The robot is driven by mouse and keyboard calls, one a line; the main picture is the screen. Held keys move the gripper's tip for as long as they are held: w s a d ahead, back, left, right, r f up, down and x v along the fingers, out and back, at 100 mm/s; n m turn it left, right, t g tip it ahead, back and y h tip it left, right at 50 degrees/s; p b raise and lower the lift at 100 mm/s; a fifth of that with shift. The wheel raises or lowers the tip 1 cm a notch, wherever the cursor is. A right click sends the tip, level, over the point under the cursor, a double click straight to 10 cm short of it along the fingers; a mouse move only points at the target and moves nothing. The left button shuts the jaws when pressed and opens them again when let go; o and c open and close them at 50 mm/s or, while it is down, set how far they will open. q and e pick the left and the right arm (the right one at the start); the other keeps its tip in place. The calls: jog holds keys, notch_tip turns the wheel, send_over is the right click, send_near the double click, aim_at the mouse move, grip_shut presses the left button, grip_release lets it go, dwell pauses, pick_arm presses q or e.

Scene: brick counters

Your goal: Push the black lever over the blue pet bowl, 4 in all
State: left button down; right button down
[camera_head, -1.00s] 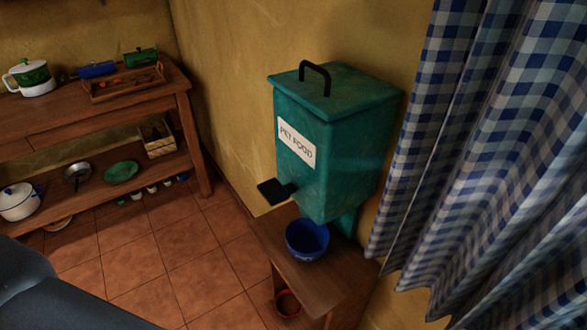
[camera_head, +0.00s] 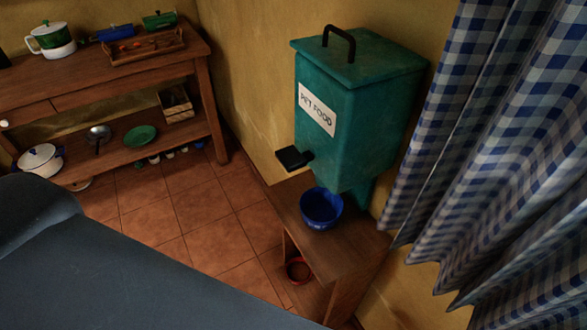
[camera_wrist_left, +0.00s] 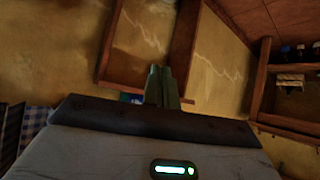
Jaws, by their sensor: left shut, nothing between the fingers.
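The teal pet food dispenser (camera_head: 350,125) hangs at the wall with a black handle on its lid. Its black lever (camera_head: 294,157) sticks out low on the left side of its front. The blue pet bowl (camera_head: 321,210) stands on a small wooden bench (camera_head: 345,255), below and slightly right of the lever. My left gripper (camera_wrist_left: 162,85) shows in the left wrist view with its fingers together and nothing between them. In the head view only my left arm shows, at the lower left, apart from the lever; its gripper is out of frame. My right gripper is not in view.
A blue checked curtain (camera_head: 500,130) hangs close on the dispenser's right. A wooden shelf unit (camera_head: 190,55) with pots and a tray stands at the back left. A reddish bowl (camera_head: 298,270) sits under the bench. Tiled floor (camera_head: 170,215) lies open between shelf and bench.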

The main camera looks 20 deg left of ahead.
pick_arm(q)
jog(key=w+r+m+t+h, duration=0.2)
jog(key=w+r, duration=0.5)
jog(key=r, duration=0.3)
jog(key=w+r+m+t+h, duration=0.1)
jog(key=w+r+h, duration=0.2)
jog(key=w+r, duration=0.5)
jog(key=a+r+m+h+p, duration=0.1)
jog(key=a+r, duration=0.1)
jog(key=r, duration=0.8)
jog(key=a+r+m+p, duration=0.1)
jog(key=a+r, duration=0.2)
jog(key=r, duration=0.8)
jog(key=shift+s+r+g+h, duration=0.25)
jog(key=shift+s+g+h, duration=0.15)
jog(key=shift+s, duration=0.05)
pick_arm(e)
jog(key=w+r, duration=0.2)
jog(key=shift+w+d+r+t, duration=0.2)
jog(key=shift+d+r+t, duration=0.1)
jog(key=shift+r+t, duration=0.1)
pick_arm(q)
jog(key=shift+w+d, duration=0.1)
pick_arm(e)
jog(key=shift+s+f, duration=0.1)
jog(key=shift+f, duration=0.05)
